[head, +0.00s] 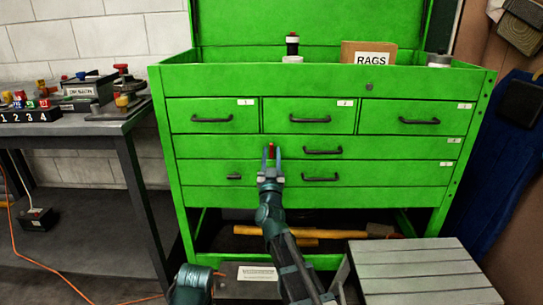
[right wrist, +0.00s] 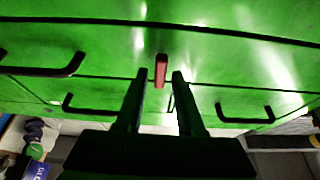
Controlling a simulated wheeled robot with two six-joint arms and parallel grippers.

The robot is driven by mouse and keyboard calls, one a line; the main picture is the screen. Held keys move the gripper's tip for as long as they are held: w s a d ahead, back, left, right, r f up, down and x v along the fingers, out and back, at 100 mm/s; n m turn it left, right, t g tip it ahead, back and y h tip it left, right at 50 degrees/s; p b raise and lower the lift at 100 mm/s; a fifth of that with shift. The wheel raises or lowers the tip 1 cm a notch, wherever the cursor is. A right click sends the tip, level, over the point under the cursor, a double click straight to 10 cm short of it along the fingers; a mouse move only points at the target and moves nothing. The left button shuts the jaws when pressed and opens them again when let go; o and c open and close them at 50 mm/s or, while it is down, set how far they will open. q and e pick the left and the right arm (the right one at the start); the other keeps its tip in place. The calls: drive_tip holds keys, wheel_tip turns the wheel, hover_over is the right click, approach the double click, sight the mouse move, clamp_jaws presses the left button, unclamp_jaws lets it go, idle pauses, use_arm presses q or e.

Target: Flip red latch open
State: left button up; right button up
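The red latch (right wrist: 161,71) is a small red bar on the green front of the tool chest (head: 225,148). In the head view the latch (head: 271,150) is mostly hidden behind my right gripper. My right gripper (head: 271,157) reaches up to the chest front, left of two black drawer handles. In the right wrist view its fingers (right wrist: 160,78) are apart, and the latch's lower end shows between the fingertips. A gap shows on each side of the latch; I cannot tell whether a finger touches it. My left gripper is not in view.
Black handles (head: 322,151) stick out from the drawers around the latch. A grey slatted platform (head: 420,270) stands at lower right. A side bench (head: 60,127) with coloured parts is at left. An orange cable (head: 50,262) lies on the floor.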

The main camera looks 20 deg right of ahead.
drive_tip(key=shift+o, duration=0.4)
drive_tip(key=shift+s+f, duration=0.2)
drive_tip(key=shift+s, duration=0.1)
drive_tip(key=b+v, duration=0.5)
drive_tip(key=v, duration=0.8)
drive_tip(key=shift+a, duration=0.15)
drive_tip(key=shift+r, duration=0.1)
